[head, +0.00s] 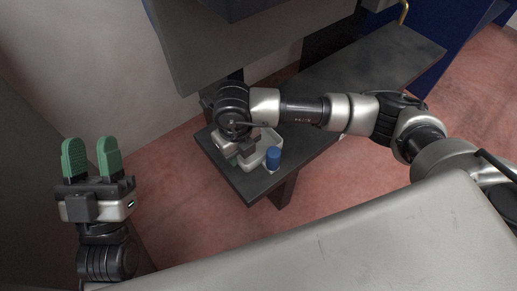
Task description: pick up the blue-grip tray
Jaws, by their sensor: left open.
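The tray (262,142) is white with a blue upright grip (273,157) at its near right corner. It sits near the left end of a dark bench, and my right arm hides part of it. My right gripper (246,157) points down over the tray's left part; its fingertips are too small and covered to tell whether they are apart or touch the tray. The blue grip stands clear to the right of that gripper. My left gripper (91,158), with green finger pads, is open and empty at the far left, well away from the tray.
The dark bench (345,80) runs from the tray toward the upper right, its surface mostly clear. A grey panel (270,45) hangs above and behind it. A pale wall (120,70) is at left. Reddish floor (190,215) shows between my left gripper and the bench.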

